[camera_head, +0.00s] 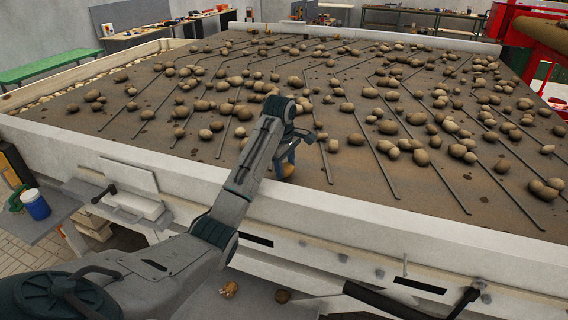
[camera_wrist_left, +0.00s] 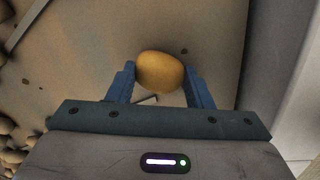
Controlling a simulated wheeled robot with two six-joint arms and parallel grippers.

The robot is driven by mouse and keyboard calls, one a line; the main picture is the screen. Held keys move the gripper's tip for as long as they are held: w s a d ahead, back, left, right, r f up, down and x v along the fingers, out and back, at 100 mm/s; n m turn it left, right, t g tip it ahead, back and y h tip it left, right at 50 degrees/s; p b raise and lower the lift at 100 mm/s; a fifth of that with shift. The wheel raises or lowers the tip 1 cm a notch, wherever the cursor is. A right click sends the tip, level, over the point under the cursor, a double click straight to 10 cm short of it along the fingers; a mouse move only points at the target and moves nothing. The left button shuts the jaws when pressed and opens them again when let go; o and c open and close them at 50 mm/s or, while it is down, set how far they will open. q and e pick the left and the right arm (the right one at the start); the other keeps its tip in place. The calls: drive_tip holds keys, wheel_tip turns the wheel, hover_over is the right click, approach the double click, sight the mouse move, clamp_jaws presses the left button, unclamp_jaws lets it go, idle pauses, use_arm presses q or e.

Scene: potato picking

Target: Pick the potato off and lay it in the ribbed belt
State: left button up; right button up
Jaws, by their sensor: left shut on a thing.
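My left gripper (camera_head: 289,161) reaches over the front wall to the near edge of the ribbed belt (camera_head: 350,178). It points down, with its blue fingers shut on a yellow-brown potato (camera_wrist_left: 160,72). In the left wrist view the potato sits between both fingertips, with bare brown belt behind it. In the head view the potato (camera_head: 286,171) shows just below the fingers, partly hidden by the arm. I cannot tell whether it touches the belt. My right gripper is not in view.
Many potatoes lie scattered across the belt between its dark ribs. The pale front wall (camera_head: 400,232) runs along the near side. A side shelf (camera_head: 50,208) at left holds a blue cup (camera_head: 36,205). A small brown lump (camera_head: 283,296) lies below, outside the wall.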

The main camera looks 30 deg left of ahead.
use_arm(q)
drive_tip(key=shift+f, duration=0.1)
drive_tip(key=shift+a+f, duration=0.35)
drive_tip(key=shift+f, duration=0.25)
drive_tip(key=o, duration=1)
drive_tip(key=shift+d, duration=0.1)
drive_tip(key=shift+o, duration=0.2)
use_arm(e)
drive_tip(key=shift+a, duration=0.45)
